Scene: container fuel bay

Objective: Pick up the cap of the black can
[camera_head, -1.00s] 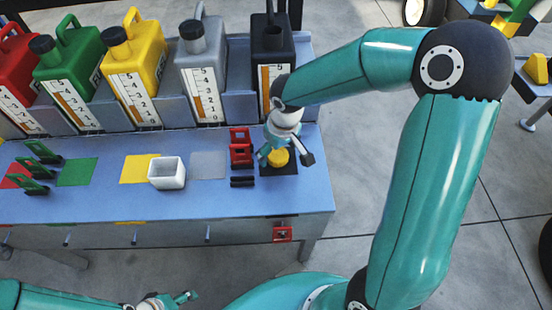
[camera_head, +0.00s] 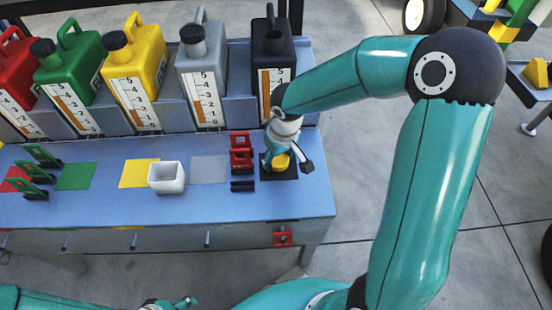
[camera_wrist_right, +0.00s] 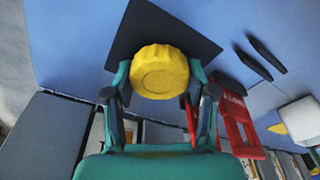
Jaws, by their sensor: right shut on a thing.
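The black can (camera_head: 273,60) stands at the right end of the row of cans, its neck open with no cap on it. A yellow ribbed cap (camera_wrist_right: 159,72) sits on a black square (camera_wrist_right: 200,48) on the blue table in front of that can. My right gripper (camera_head: 279,164) points down over the cap. In the right wrist view its fingers are closed on both sides of the cap. The cap looks level with the table; I cannot tell any lift. My left gripper (camera_head: 184,303) is low at the bottom edge, empty, its finger opening unclear.
Red (camera_head: 14,75), green (camera_head: 68,85), yellow (camera_head: 136,75) and grey (camera_head: 203,70) cans stand left of the black one. A white box (camera_head: 166,177) and green clips (camera_head: 42,155) are further left.

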